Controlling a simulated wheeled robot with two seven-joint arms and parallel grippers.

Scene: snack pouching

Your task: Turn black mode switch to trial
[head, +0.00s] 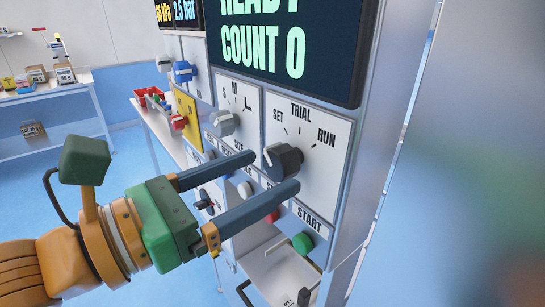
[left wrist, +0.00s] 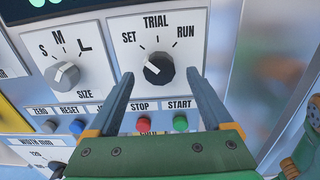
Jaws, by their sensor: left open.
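The black mode switch (head: 282,160) is a round knob on a white plate (head: 322,170) marked SET, TRIAL and RUN. In the left wrist view the knob (left wrist: 158,68) has a pale mark on its left side, toward SET. My left gripper (head: 272,172) is open in front of the panel, empty, its two fingers either side of the knob. In the left wrist view the fingertips (left wrist: 160,76) stand to the left and right of the knob with gaps. Whether they reach its depth is hard to tell. My right gripper is not clearly in view.
A grey size knob (head: 222,123) marked S, M, L sits left of the switch. Below are a red stop button (left wrist: 144,125) and a green start button (left wrist: 180,123). The display (head: 285,45) above reads COUNT 0. A red bin (head: 150,96) stands behind.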

